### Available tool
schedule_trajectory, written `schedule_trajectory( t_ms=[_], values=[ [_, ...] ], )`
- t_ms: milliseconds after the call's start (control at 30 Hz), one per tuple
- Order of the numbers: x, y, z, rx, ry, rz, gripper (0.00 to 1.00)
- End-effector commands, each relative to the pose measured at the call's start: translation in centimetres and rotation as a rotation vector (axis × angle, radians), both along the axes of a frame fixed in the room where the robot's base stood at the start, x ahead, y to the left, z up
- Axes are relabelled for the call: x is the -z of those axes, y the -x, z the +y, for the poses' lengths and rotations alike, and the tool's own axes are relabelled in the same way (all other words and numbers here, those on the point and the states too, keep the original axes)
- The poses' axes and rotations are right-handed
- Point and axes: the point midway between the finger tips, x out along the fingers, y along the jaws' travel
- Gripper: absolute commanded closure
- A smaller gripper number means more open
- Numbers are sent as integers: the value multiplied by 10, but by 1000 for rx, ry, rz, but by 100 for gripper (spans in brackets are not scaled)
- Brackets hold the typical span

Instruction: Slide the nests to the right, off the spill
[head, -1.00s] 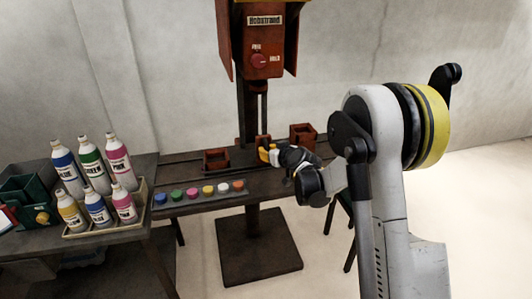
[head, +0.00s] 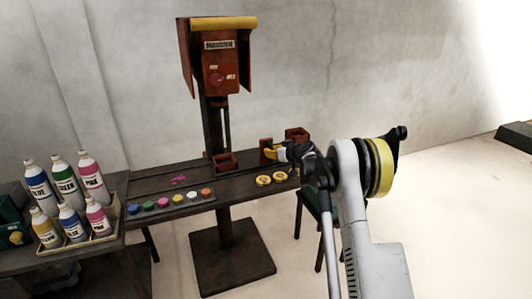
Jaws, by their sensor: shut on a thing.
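The left nest (head: 223,162) is a small open red-brown box on the dark bench, just right of the machine's post. The right nest (head: 297,134) is a similar box farther right. Between them stands an upright red-brown piece (head: 265,146). My gripper (head: 272,153), with yellow fingertips, is shut on this piece; the exact grip is small and partly hidden by the arm. The pink spill (head: 179,180) lies uncovered on the bench, left of the left nest and apart from it.
A red machine head (head: 220,65) hangs above on a post. A strip of coloured buttons (head: 163,203) runs along the bench front. Two yellow round pieces (head: 264,180) lie near my gripper. Paint bottles (head: 64,187) stand at the left. A dark stool (head: 312,218) is under my arm.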

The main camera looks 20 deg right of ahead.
Motion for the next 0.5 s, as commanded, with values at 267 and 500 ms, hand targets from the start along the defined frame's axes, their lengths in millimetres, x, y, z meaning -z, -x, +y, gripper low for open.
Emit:
schedule_trajectory(
  t_ms=[267,500],
  values=[
    [-1,0,-5,8,2,-2,100],
    [-1,0,-4,6,1,-2,62]
  ],
)
